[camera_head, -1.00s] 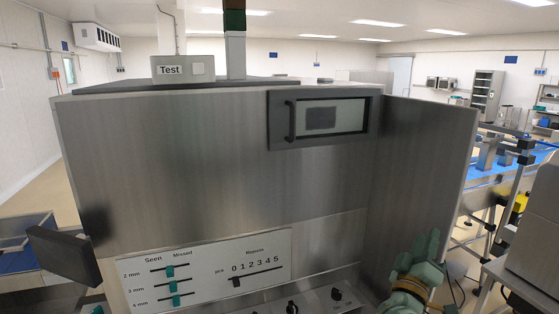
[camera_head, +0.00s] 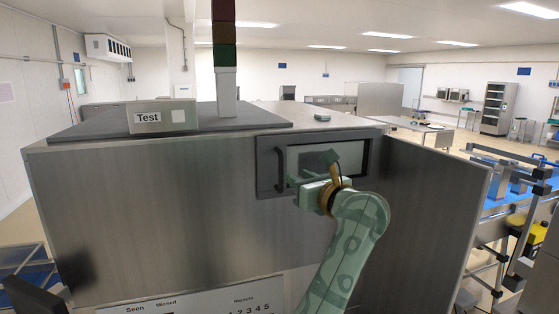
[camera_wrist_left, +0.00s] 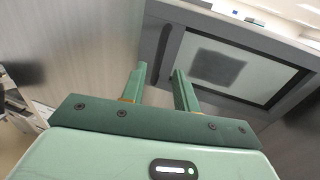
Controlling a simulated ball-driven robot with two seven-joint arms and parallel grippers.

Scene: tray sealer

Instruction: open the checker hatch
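The checker hatch (camera_head: 262,190) is a dark-framed window in the steel front of the machine and looks closed. Its dark bar handle (camera_head: 280,170) stands at the window's left side. My left gripper (camera_head: 296,184) is in front of the hatch, just right of the handle, and its arm covers part of the window. In the left wrist view the two green fingers (camera_wrist_left: 159,78) are apart with nothing held. The handle (camera_wrist_left: 163,50) shows beyond and between the fingertips; I cannot see any contact. My right gripper is not in view.
A box marked Test (camera_head: 150,118) and a signal tower (camera_head: 226,90) stand on the machine's top. A steel side panel (camera_head: 435,185) juts out right of the hatch. A blue conveyor stands at the far right.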

